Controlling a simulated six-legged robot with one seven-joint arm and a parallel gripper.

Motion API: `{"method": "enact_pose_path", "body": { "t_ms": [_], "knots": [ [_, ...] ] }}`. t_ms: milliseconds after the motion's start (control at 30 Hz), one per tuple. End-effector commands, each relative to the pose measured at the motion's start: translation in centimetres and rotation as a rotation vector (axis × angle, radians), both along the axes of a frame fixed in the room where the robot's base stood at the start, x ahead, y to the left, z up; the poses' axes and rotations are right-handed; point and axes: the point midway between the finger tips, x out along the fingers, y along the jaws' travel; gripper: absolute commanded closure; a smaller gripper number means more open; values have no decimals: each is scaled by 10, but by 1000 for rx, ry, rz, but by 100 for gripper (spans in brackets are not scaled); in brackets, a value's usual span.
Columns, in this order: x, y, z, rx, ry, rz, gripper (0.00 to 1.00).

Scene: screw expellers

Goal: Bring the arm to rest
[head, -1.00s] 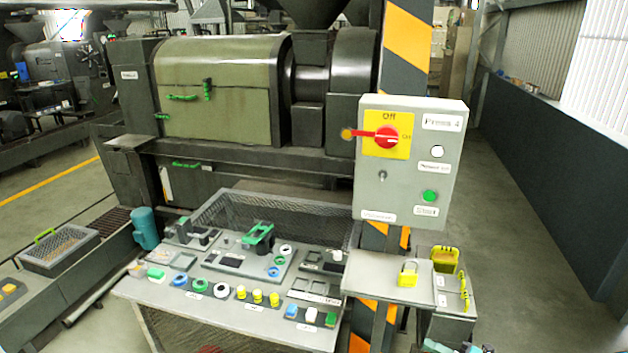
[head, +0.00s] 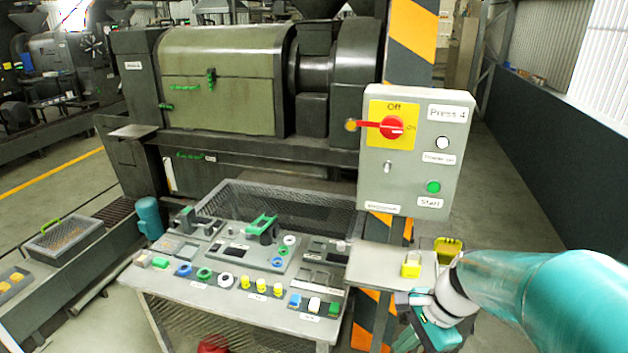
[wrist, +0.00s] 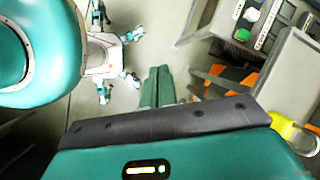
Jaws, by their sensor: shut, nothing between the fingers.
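My gripper (wrist: 157,82) is shut and empty in the wrist view, its two green fingers together and pointing down over bare floor. In the head view my teal arm reaches in from the right edge. Its wrist end is beside the small shelf under the Press 4 control box (head: 417,150); the fingertips are not clear there. A yellow padlock (head: 411,267) stands on the shelf (head: 375,262), apart from my arm.
A workbench (head: 240,312) with several coloured parts stands left of the striped post (head: 412,40). A yellow bin (head: 447,246) is partly hidden behind my arm. The press (head: 225,80) fills the back. Free floor (head: 520,190) lies to the right, before a dark low wall.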

Motion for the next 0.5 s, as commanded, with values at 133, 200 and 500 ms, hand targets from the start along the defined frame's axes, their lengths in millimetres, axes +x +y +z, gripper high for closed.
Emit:
{"method": "enact_pose_path", "body": {
  "t_ms": [133,200,500],
  "knots": [
    [-20,9,32,-162,-161,268,100],
    [-30,12,46,-235,-231,391,100],
    [-72,17,99,-539,-516,899,100]
  ]
}}
